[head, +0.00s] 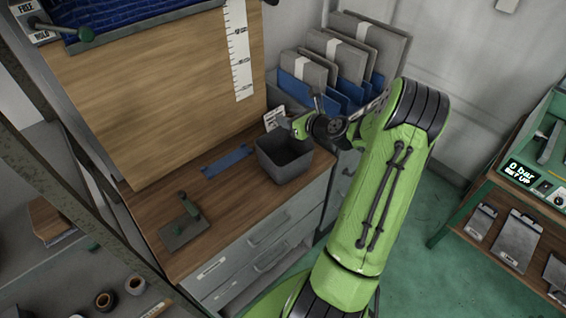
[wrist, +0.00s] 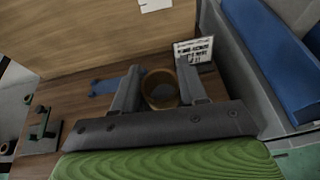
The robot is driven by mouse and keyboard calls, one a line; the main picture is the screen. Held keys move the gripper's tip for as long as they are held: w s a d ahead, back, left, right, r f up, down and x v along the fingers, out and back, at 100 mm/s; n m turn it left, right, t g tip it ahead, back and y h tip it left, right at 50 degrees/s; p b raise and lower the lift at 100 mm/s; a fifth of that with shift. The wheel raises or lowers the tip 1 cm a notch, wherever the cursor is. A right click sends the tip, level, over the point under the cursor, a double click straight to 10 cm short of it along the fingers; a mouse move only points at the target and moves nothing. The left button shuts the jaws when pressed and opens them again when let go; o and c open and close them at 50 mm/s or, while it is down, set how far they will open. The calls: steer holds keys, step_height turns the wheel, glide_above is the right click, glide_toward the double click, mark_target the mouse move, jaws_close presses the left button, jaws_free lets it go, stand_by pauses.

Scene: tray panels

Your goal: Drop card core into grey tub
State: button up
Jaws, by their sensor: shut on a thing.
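The card core (wrist: 148,91), a short brown tube, sits between the two grey fingers of my gripper (wrist: 160,88) in the wrist view, and the fingers are shut on it. In the head view my gripper (head: 298,126) is at the back right rim of the grey tub (head: 284,165), above or beside it. The core cannot be made out there. The tub is an open, dark square box on the wooden bench top, and the part of its inside that shows looks empty. In the wrist view I cannot clearly tell the tub from the grey fingers.
A blue strip (head: 228,161) and a grey plate with a green handle (head: 184,222) lie left of the tub. A small printed card (head: 273,118) stands behind it. Grey and blue folders (head: 308,70) stand behind right. Brown rolls (head: 135,285) sit on the lower left shelf.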

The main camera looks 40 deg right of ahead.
steer(key=o, duration=1.1)
steer(key=shift+r, duration=0.2)
steer(key=v, duration=1.5)
steer(key=shift+s+r, duration=0.2)
steer(key=shift+s, duration=0.15)
step_height(320, 180, up, 9)
steer(key=p, duration=0.9)
